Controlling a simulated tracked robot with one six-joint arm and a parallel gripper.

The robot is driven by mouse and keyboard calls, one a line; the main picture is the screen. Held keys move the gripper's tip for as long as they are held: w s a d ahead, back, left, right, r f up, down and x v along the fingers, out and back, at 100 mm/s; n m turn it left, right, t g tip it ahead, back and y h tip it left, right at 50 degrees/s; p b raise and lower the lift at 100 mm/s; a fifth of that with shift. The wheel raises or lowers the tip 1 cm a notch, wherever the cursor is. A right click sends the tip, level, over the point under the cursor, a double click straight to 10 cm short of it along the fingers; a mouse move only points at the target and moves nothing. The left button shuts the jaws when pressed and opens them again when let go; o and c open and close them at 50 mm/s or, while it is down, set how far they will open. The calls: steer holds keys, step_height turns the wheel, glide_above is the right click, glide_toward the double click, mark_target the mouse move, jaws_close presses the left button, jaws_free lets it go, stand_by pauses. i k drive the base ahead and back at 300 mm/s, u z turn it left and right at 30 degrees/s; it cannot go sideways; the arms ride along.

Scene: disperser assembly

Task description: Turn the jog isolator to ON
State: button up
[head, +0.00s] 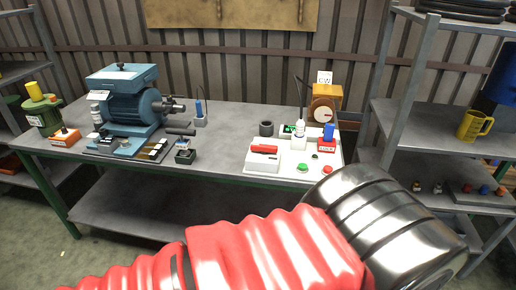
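No label reading jog isolator is legible, so I cannot tell for sure which part it is. A white box with a red bar-shaped handle (264,150) sits on the white panel at the bench's right end. The handle lies crosswise; its ON or OFF marking is too small to read. My arm, in a red ribbed sleeve with a shiny black section, crosses the foreground below the bench top. My gripper's fingers are out of view.
A blue machine (125,98) stands on the grey bench (225,140). Green button (302,167), red button (327,169), white bottle (300,129) and wooden dial box (324,110) are at the right. A shelf with a yellow mug (473,126) stands farther right.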

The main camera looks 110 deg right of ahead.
mark_target(263, 149)
steer(key=z, duration=4)
steer(key=i, duration=0.9)
